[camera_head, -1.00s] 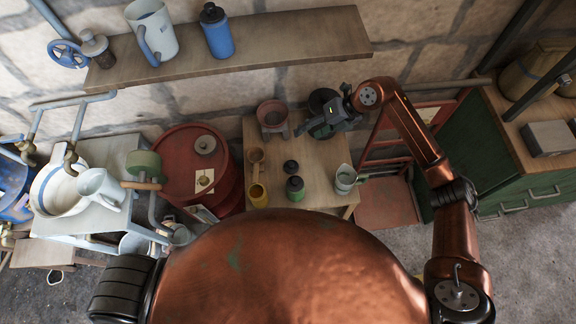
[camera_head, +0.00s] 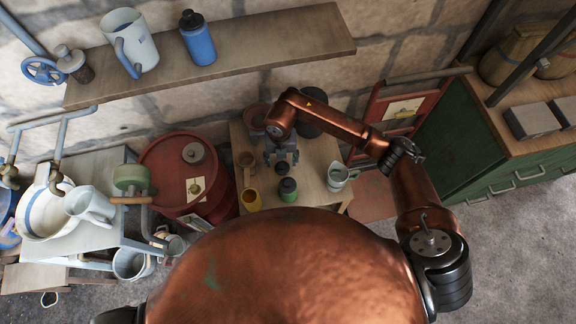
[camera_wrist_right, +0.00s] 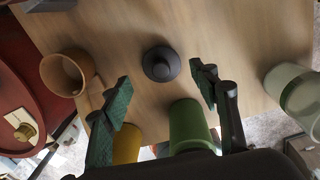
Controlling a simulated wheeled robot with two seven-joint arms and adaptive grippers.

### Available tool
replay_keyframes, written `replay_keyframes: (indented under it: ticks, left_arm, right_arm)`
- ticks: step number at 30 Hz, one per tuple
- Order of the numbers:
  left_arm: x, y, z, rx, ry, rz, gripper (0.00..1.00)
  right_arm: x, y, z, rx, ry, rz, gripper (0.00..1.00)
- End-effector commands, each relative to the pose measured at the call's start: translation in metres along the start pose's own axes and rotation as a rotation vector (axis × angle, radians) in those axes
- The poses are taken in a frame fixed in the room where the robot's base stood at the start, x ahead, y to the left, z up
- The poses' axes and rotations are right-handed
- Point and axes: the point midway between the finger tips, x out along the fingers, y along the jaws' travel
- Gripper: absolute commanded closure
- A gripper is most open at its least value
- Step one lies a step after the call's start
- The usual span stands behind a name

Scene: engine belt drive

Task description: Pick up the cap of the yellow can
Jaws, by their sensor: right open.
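A small black cap (camera_wrist_right: 161,63) lies on the wooden table and shows between my right fingertips in the right wrist view; in the head view it also shows (camera_head: 282,168) just below the gripper. My right gripper (camera_head: 282,155) is open and above the table, its fingers on either side of the cap in the wrist view (camera_wrist_right: 160,92), empty. The yellow can (camera_head: 250,200) stands at the table's front left with no cap seen on it. It is partly hidden in the wrist view (camera_wrist_right: 127,145). My left gripper is not in view.
A green can (camera_head: 288,191) with a black top stands in front of the cap. A red barrel (camera_head: 168,165) is left of the table (camera_wrist_right: 225,30).

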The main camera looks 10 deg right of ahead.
Motion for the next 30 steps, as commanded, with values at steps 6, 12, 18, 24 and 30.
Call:
replay_keyframes:
  ticks: [6,12,18,24,30]
  left_arm:
    - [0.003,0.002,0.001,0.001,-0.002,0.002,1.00]
    - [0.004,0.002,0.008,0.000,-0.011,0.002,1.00]
    - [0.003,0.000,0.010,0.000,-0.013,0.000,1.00]
    - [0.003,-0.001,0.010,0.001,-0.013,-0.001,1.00]
    - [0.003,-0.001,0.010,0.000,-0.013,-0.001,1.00]
  right_arm:
    - [0.034,0.000,-0.004,0.001,0.005,0.001,0.45]
    - [0.043,0.000,-0.003,0.000,0.001,0.001,0.45]
    - [0.043,0.000,-0.003,-0.001,0.001,0.001,0.51]
    - [0.043,0.000,-0.003,-0.001,0.001,0.001,0.65]
    - [0.043,0.000,-0.003,-0.001,0.001,0.001,0.72]
